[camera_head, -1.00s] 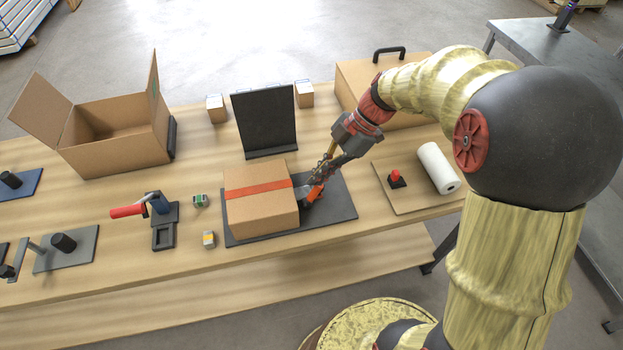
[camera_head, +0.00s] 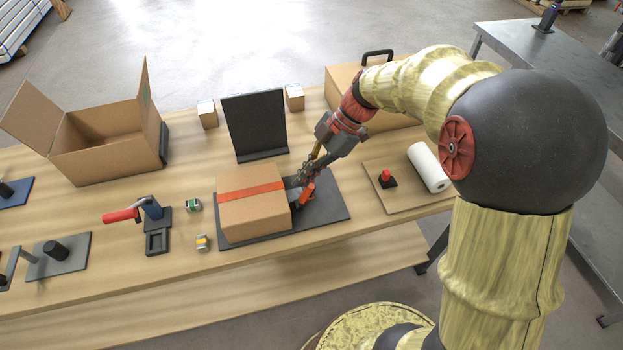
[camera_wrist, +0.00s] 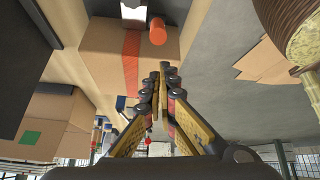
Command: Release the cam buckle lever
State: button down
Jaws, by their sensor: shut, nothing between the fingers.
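A cardboard box (camera_head: 250,214) with an orange strap (camera_head: 250,190) across its top sits on a dark mat (camera_head: 325,212). The orange cam buckle lever (camera_head: 307,194) stands tilted up at the box's right side. In the wrist view the lever's round orange end (camera_wrist: 157,30) shows beyond my fingertips, near the strap (camera_wrist: 131,75). My gripper (camera_head: 299,180) is above and just behind the lever, pointing down beside the box. Its fingers (camera_wrist: 160,78) are together and hold nothing. I cannot tell whether they touch the lever. The buckle base is partly hidden.
A black upright panel (camera_head: 255,125) stands behind the box. A board (camera_head: 400,195) with a red button (camera_head: 386,176) and a white roll (camera_head: 428,167) lies to the right. A red-handled clamp (camera_head: 122,215) and small blocks are to the left. An open carton (camera_head: 110,150) stands back left.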

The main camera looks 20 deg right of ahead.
jog(key=d+f+p+v, duration=0.1)
jog(key=d+p+v, duration=0.1)
jog(key=v, duration=0.7)
jog(key=shift+r, duration=0.1)
dwell(0.3)
